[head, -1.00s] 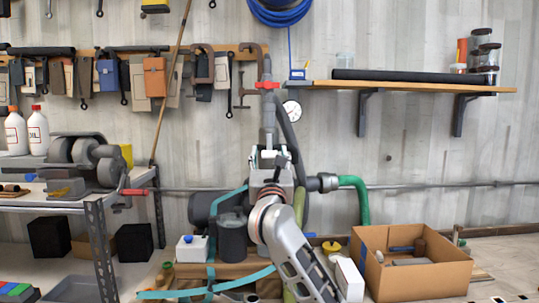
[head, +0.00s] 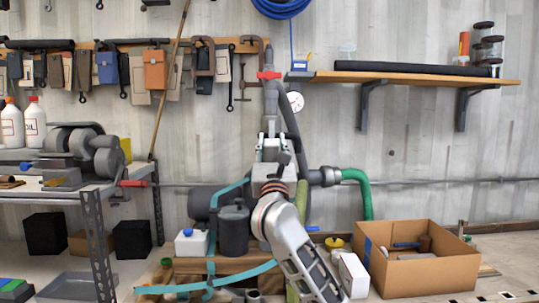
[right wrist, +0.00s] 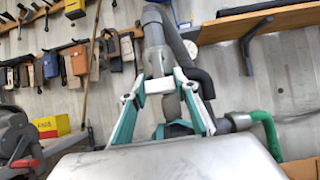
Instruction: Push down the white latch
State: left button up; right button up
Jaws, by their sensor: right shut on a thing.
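My right gripper (head: 271,142) is at the foot of a grey vertical pipe (head: 270,100) with a red valve handle (head: 268,75). In the right wrist view its two teal-and-white fingers converge from both sides on the lower end of the pipe (right wrist: 154,35), with the fingertips (right wrist: 168,82) close against a grey part there. The gripper is shut on that part. My left gripper is not in view.
A pressure gauge (head: 296,101) and a green hose (head: 360,192) are right of the pipe. A dark cylinder (head: 233,231) and a white canister (head: 191,245) stand left. A cardboard box (head: 425,273) is at right. A wall shelf (head: 400,78) is above right.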

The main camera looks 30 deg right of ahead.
jog(key=shift+w+d+f+b, duration=0.1)
jog(key=shift+w+f+b, duration=0.05)
jog(key=shift+f+b, duration=0.15)
jog(key=shift+r+t, duration=0.35)
jog(key=shift+t, duration=0.05)
jog(key=o, duration=1.1)
jog(key=shift+f, duration=0.15)
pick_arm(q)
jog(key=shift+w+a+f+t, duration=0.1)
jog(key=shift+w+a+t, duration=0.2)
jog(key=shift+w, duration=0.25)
pick_arm(e)
jog(key=v, duration=1.2)
